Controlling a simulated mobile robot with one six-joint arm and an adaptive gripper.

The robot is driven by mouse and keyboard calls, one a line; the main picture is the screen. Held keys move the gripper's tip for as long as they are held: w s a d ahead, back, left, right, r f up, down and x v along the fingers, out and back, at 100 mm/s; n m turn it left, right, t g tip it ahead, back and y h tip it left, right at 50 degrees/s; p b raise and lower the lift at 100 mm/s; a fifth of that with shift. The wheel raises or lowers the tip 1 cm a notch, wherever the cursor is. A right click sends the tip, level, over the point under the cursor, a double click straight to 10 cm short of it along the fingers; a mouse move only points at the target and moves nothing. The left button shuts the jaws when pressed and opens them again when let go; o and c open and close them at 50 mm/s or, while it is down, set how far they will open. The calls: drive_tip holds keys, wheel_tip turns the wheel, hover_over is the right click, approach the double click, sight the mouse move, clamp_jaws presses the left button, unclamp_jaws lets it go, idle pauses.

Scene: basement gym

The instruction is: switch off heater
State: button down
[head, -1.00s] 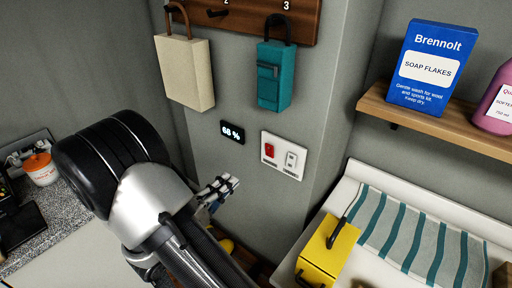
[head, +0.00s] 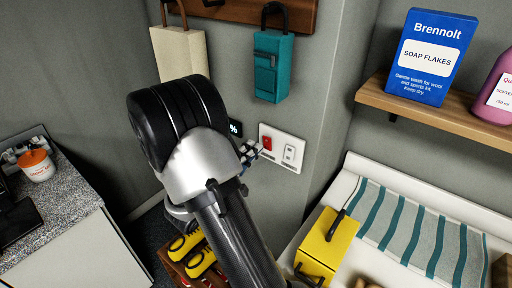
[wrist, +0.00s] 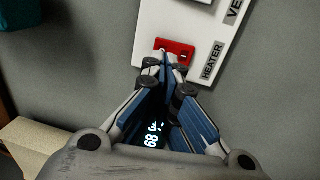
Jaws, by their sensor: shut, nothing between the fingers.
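The white switch plate (head: 282,160) is on the grey wall. It carries a red rocker switch (head: 267,142) on the left and a white one (head: 289,153) on the right. In the wrist view the red switch (wrist: 182,47) sits beside a label reading HEATER (wrist: 212,62). My gripper (head: 251,149) is at the plate's left side, its fingers shut and empty. In the wrist view my gripper's tips (wrist: 167,63) overlap the red switch's lower left part; I cannot tell whether they touch it.
A small display (head: 235,128) reading 68 % is left of the plate, partly hidden by my arm. A teal bag (head: 272,68) and a cream bag (head: 178,55) hang above. A shelf (head: 450,121) with a soap box (head: 428,55) is at right, above a yellow box (head: 325,248).

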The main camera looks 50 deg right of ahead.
sight(267, 143)
drive_tip(key=shift+w+d+r, duration=0.15)
drive_tip(key=shift+d, duration=1.05)
